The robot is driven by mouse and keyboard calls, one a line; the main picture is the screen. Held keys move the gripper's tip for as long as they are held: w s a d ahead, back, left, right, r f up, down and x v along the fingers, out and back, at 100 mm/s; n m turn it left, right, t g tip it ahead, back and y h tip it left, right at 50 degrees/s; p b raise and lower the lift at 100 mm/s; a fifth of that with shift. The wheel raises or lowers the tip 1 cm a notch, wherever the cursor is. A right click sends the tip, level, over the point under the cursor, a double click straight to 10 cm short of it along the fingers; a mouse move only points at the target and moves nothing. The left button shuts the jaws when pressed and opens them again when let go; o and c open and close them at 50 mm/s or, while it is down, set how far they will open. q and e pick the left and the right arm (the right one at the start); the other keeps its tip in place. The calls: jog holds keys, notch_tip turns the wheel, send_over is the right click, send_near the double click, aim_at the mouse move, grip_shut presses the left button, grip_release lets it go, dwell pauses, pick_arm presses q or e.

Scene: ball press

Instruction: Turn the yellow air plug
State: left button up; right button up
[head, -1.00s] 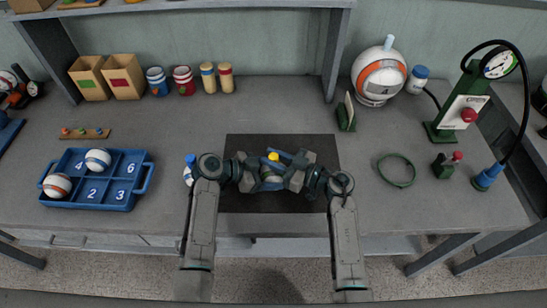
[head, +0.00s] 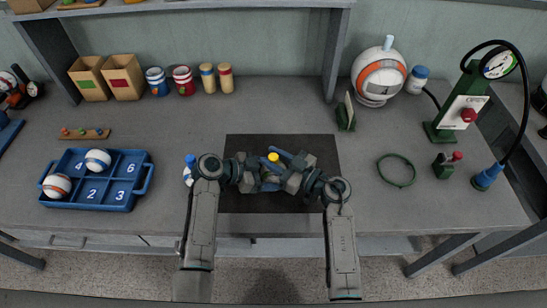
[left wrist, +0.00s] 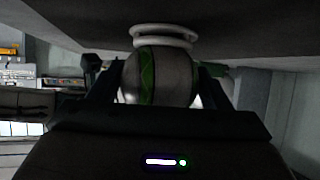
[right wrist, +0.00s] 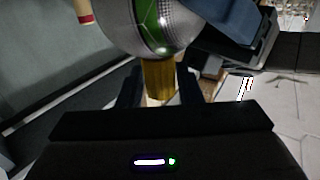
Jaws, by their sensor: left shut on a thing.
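The yellow air plug (head: 273,157) shows as a small yellow cap above the dark mat in the head view. It also shows in the right wrist view (right wrist: 158,80), against a white and green ball (right wrist: 152,28). My left gripper (head: 258,174) is shut on the ball, which sits between its fingers in the left wrist view (left wrist: 162,82). A white ring (left wrist: 164,35) touches the ball there. My right gripper (right wrist: 158,90) is open, with the plug between its fingers and narrow gaps beside it. The grippers hide most of the ball in the head view.
The dark mat (head: 300,203) lies under my grippers. A blue numbered tray (head: 120,198) with two balls is at left. A green hose ring (head: 397,170) and a green pump stand (head: 462,115) are at right. A blue-capped bottle (head: 190,162) stands close to my left arm.

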jog(key=n+g+y, duration=0.1)
jog(key=n+g, duration=0.1)
jog(key=g, duration=0.2)
jog(key=n+g+y, duration=0.2)
jog(key=n+g, duration=0.1)
jog(key=g, duration=0.1)
jog(key=shift+w, duration=0.1)
jog(key=shift+d+f+n+g, duration=0.1)
jog(key=shift+d+n+g, duration=0.2)
jog(key=shift+n+g, duration=0.4)
jog(key=s+d, duration=0.1)
jog(key=d, duration=1.1)
jog(key=s+a+r+m+t+h, duration=0.1)
jog(key=s+a+m+t+h, duration=0.1)
jog(key=s+m+t, duration=0.3)
jog(key=shift+s+a+r+m+t+h, duration=0.2)
jog(key=shift+s+r+m+t+h, duration=0.15)
jog(key=shift+t, duration=1.45)
jog(key=shift+f, duration=0.15)
pick_arm(q)
jog(key=o, duration=0.9)
jog(key=shift+o, duration=0.2)
